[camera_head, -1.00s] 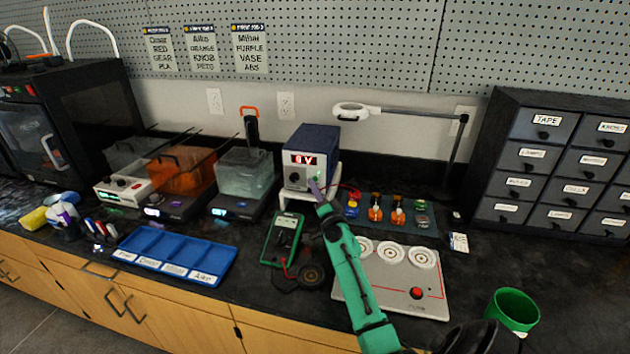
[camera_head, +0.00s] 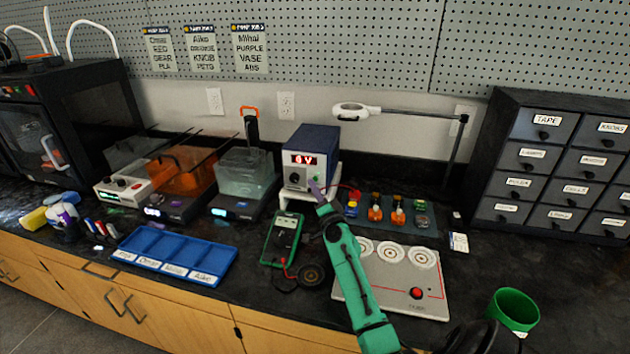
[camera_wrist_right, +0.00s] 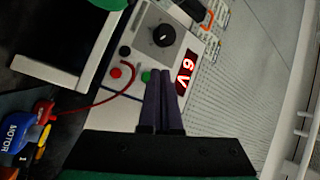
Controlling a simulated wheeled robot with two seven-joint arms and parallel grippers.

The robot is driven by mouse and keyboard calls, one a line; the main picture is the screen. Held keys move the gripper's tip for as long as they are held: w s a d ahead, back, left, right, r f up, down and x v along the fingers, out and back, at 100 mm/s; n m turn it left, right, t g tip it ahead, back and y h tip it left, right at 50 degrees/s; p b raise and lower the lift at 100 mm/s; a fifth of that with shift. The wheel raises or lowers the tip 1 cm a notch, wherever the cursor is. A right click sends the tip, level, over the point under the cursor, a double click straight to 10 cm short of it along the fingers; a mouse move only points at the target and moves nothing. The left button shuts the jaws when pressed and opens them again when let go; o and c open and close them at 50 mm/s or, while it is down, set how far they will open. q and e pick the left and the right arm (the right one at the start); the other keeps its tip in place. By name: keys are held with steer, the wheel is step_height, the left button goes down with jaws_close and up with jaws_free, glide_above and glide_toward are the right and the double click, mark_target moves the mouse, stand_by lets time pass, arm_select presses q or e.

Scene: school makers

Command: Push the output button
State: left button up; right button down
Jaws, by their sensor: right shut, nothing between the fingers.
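The blue power supply (camera_head: 315,145) stands on the bench against the wall, with a lit red display (camera_head: 299,160) on its pale front. In the right wrist view the display (camera_wrist_right: 185,72) reads 6 V. A small green button (camera_wrist_right: 146,76) shows just beside my fingertips, partly behind them. The dark knob (camera_wrist_right: 163,35) is beyond it. My right gripper (camera_head: 313,184) is shut and empty, its purple fingers pointing at the panel's lower part. In the wrist view its fingertips (camera_wrist_right: 165,72) are very close to the panel; I cannot tell whether they touch it. My left gripper is not in view.
A red jack (camera_wrist_right: 115,73) with a red lead sits left of the fingers. A green multimeter (camera_head: 283,240), a white target board (camera_head: 390,276) and a tray of small parts (camera_head: 420,233) surround my right arm. A clear-sided box (camera_head: 246,178) stands left of the supply.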

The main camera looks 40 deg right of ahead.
stand_by(0.3)
steer(key=shift+w+d, duration=0.25)
steer(key=shift+d, duration=0.1)
steer(key=shift+w+d+b, duration=0.1)
steer(key=shift+d+b, duration=0.05)
steer(key=shift+b, duration=0.2)
steer(key=shift+s+a+p, duration=0.3)
steer(key=shift+s+a, duration=0.1)
steer(key=shift+a, duration=0.15)
steer(key=s+a+p, duration=0.2)
steer(key=s+a, duration=0.1)
steer(key=a, duration=0.2)
steer(key=shift+s, duration=0.2)
